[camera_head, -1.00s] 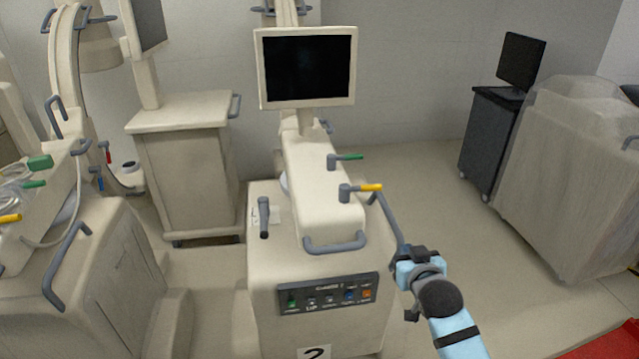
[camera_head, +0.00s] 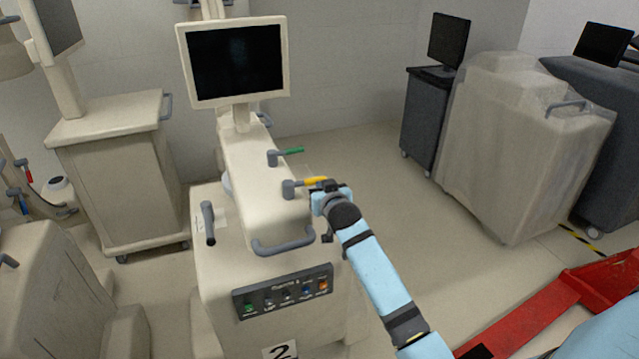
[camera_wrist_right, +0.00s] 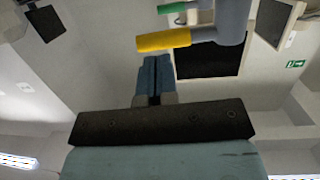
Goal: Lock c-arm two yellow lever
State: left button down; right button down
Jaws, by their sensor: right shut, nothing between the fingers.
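The yellow lever (camera_head: 314,181) sticks out to the right from a grey pivot on top of the cream C-arm unit (camera_head: 268,206) marked 2. It also shows in the right wrist view (camera_wrist_right: 165,40), just beyond my fingertips. My right gripper (camera_head: 328,192) is at the outer end of the lever and partly hides it. In the right wrist view my right gripper (camera_wrist_right: 154,62) is shut and empty, its fingers just short of the lever. Whether they touch it I cannot tell. A green lever (camera_head: 291,151) sits behind the yellow one. My left gripper is not in view.
A monitor (camera_head: 237,62) stands at the back of the unit. A grey handle (camera_head: 283,245) and a button panel (camera_head: 284,291) are on its front. A covered cart (camera_head: 525,140) stands right, with open floor between. A red frame (camera_head: 540,310) lies lower right.

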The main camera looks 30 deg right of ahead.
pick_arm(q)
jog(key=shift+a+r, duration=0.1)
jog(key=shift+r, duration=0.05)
pick_arm(e)
jog(key=x, duration=0.2)
jog(key=shift+w, duration=0.25)
